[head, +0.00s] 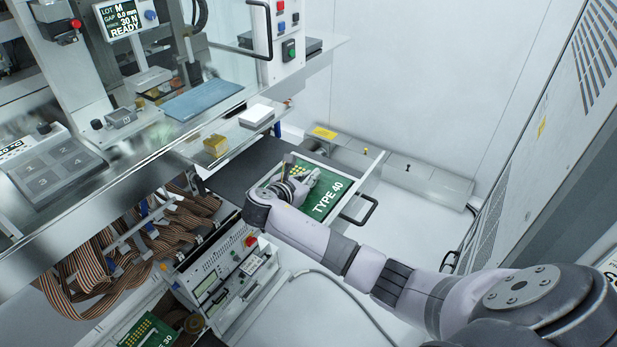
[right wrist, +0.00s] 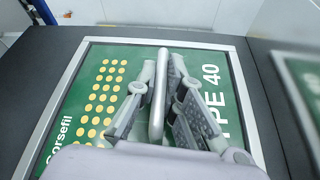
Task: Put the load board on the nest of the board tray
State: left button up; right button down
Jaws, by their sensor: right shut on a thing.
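The green load board (head: 322,186) marked TYPE 40 lies flat at the centre of the head view, beside and partly over a dark flat surface (head: 240,165). It also fills much of the right wrist view (right wrist: 78,115), with yellow dots and a pale metal border. My right gripper (head: 298,183) is over its middle. In the right wrist view its fingers (right wrist: 165,110) are shut on the board's upright grey handle (right wrist: 158,75). I cannot tell whether the board rests or hovers slightly. The nest is not clearly visible, likely covered. My left gripper is not in view.
A black pull handle (head: 364,211) projects at the board's right. A TYPE 30 board (head: 148,333) sits lower left. Ribbon cables (head: 110,255) hang below the machine deck. A white box (head: 257,115) and a gold block (head: 215,145) are on the deck edge. Floor at right is clear.

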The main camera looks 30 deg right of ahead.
dwell(0.3)
jog(key=c, duration=1.7)
grip_release()
jog(key=b+v, duration=0.1)
jog(key=v, duration=1)
jog(key=shift+s+a+r, duration=0.1)
jog(key=shift+a+r, duration=0.1)
jog(key=shift+a, duration=0.05)
jog(key=shift+s+a+r, duration=0.15)
jog(key=shift+a, duration=0.05)
